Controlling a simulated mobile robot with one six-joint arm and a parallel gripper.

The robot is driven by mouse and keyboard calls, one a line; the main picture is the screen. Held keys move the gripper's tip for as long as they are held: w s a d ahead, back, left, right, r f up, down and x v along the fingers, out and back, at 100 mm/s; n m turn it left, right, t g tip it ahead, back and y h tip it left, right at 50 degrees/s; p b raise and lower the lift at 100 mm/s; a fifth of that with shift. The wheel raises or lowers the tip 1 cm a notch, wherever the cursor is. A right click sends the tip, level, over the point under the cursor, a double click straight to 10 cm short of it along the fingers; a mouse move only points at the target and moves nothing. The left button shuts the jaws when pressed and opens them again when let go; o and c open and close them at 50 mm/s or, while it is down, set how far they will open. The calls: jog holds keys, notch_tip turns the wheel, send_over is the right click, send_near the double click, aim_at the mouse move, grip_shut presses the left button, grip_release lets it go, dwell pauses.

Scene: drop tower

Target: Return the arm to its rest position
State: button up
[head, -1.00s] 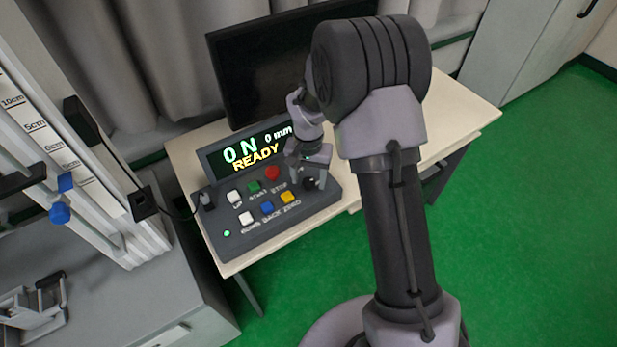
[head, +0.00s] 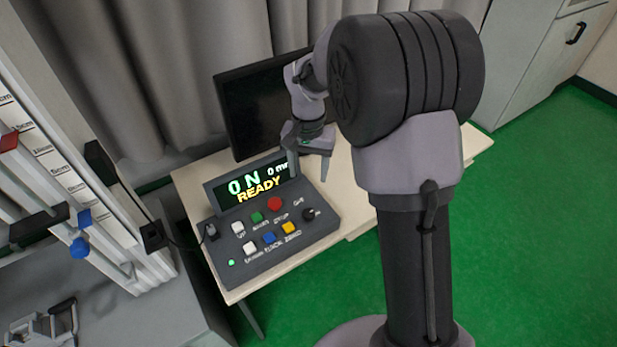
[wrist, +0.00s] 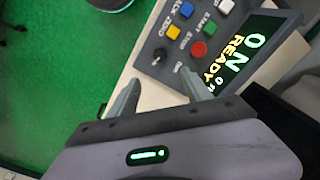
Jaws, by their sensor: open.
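My gripper (head: 309,168) is above the right end of the control box, near the display, with its fingers pointing down and apart. It is open and empty. In the wrist view the two fingertips of my gripper (wrist: 160,90) show in front of the control box, with nothing between them. The control box (head: 222,238) stands on the table and carries several coloured buttons and a black knob (head: 311,214). Its display (head: 252,184) reads 0 N, 0 mm and READY. My arm's dark upper joint hides part of the table.
A dark monitor (head: 246,112) stands behind the control box on the pale table (head: 450,160). The drop tower (head: 70,190) with its scale stands at the left. Grey curtains hang behind. Green floor (head: 530,190) is clear at the right.

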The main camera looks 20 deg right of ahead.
dwell(0.4)
jog(key=s+a+r+t+b, duration=0.1)
jog(key=s+r+t, duration=0.1)
jog(key=s+r, duration=0.55)
jog(key=s+a+r+t+y, duration=0.1)
jog(key=s+r+t, duration=0.1)
jog(key=s, duration=0.7)
jog(key=s+a+r+n+t+y+b, duration=0.1)
jog(key=s+r, duration=0.2)
jog(key=s, duration=0.5)
jog(key=shift+s+a+r+t+b, duration=0.3)
jog(key=shift+s+a+r+t, duration=0.05)
jog(key=shift+s+r+t, duration=0.05)
